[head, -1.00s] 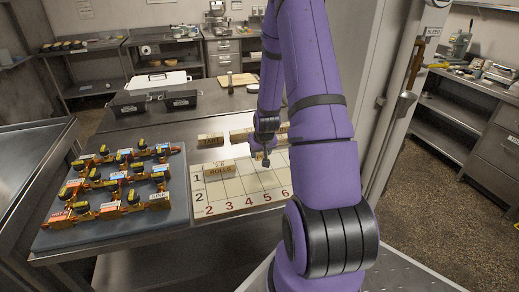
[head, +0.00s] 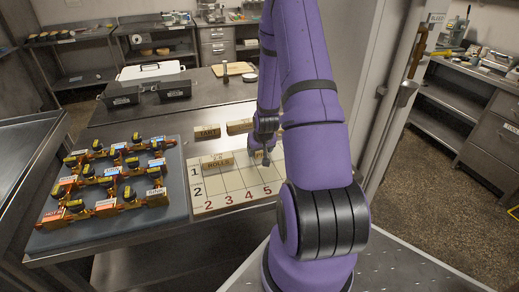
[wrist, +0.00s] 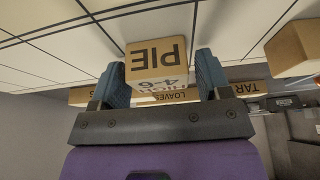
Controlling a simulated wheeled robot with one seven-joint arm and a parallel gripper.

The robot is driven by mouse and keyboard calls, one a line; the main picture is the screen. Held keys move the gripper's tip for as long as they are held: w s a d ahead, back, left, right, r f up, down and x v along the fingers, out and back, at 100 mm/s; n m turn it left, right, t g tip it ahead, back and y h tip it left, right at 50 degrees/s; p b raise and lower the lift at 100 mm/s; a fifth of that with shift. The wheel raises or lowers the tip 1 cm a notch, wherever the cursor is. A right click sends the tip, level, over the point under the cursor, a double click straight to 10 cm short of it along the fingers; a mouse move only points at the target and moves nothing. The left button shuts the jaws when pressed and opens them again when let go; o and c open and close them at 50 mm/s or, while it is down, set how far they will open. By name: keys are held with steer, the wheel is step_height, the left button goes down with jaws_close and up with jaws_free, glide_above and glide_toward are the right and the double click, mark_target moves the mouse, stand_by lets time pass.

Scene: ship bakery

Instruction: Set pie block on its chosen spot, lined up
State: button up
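The pie block (wrist: 157,58), a small tan block with dark letters PIE, sits between the two fingers of my gripper (wrist: 163,82) in the wrist view. A white label reading HIGH 4-6 shows on another face. In the head view my gripper (head: 262,153) is low over the upper right part of the white numbered grid board (head: 232,185). My arm covers part of the board's right side there. Whether the block touches the board is not clear.
The ROLLS block (head: 217,163) stands on the board, left of my gripper. Tan blocks (head: 207,131) stand behind the board; LOAVES (wrist: 182,96) and TAR (wrist: 247,89) lettering shows in the wrist view. A grey tray (head: 110,222) with several labelled fixtures lies left. Dark boxes (head: 174,90) stand farther back.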

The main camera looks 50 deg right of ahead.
steer(key=shift+o, duration=0.2)
steer(key=shift+r, duration=0.1)
steer(key=shift+r, duration=0.2)
steer(key=v, duration=1.2)
steer(key=a+r+n, duration=0.3)
steer(key=a+r, duration=1.3)
steer(key=r, duration=0.3)
steer(key=s+a+r+n+t+y, duration=0.1)
steer(key=s+a+r+n+y, duration=0.1)
steer(key=s+a+r, duration=0.8)
steer(key=s+a+n, duration=0.1)
steer(key=s+a, duration=0.1)
steer(key=s, duration=0.2)
steer(key=shift+s+a+r, duration=0.2)
steer(key=shift+s+a, duration=0.1)
steer(key=shift+s, duration=0.1)
